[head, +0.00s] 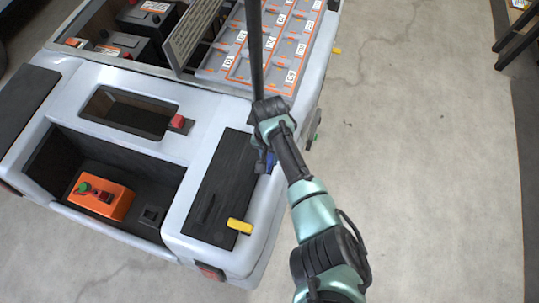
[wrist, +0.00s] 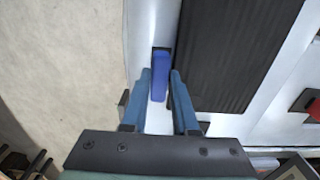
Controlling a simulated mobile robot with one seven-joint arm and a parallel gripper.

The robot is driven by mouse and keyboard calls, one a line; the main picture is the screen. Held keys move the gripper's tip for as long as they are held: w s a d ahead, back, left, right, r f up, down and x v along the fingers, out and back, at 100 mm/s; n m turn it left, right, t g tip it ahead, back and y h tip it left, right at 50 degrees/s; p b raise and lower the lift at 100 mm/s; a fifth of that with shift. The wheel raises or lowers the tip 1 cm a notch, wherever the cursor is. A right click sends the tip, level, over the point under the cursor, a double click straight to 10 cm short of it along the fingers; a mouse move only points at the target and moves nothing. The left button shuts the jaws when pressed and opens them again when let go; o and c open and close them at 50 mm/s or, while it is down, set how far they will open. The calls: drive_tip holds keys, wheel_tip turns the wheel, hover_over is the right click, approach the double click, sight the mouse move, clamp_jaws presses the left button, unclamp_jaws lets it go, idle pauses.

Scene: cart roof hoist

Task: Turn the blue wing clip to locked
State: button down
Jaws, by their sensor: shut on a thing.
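The blue wing clip (wrist: 159,76) sits on the pale cart body, just beside the edge of a black ribbed panel (wrist: 235,50). Its long side runs roughly along that edge in the wrist view. My gripper (wrist: 160,90) has one finger on each side of the clip and is shut on it. In the head view the clip (head: 270,161) shows as a small blue patch at the right edge of the black panel (head: 217,195), partly hidden by my gripper (head: 263,160) and wrist.
A yellow clip (head: 239,226) sits at the panel's near end, and another yellow piece (head: 336,51) at the cart's far right side. An orange box (head: 101,196) stands in the left recess. A red knob (head: 178,122) is left of the panel.

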idle(0.4)
drive_tip(key=n, duration=0.3)
drive_tip(key=n+p, duration=0.1)
drive_tip(key=shift+a+n, duration=0.25)
drive_tip(key=shift+n, duration=0.05)
drive_tip(key=n, duration=0.4)
drive_tip(key=shift+a+p, duration=0.25)
drive_tip(key=shift+p, duration=0.15)
drive_tip(key=n, duration=0.5)
drive_tip(key=shift+s+a+p, duration=0.15)
drive_tip(key=shift+s+p, duration=0.05)
drive_tip(key=shift+p, duration=0.1)
drive_tip(key=shift+s+a+n+p, duration=0.15)
drive_tip(key=shift+n+p, duration=0.15)
drive_tip(key=shift+n, duration=1.9)
drive_tip(key=c, duration=0.7)
unclamp_jaws()
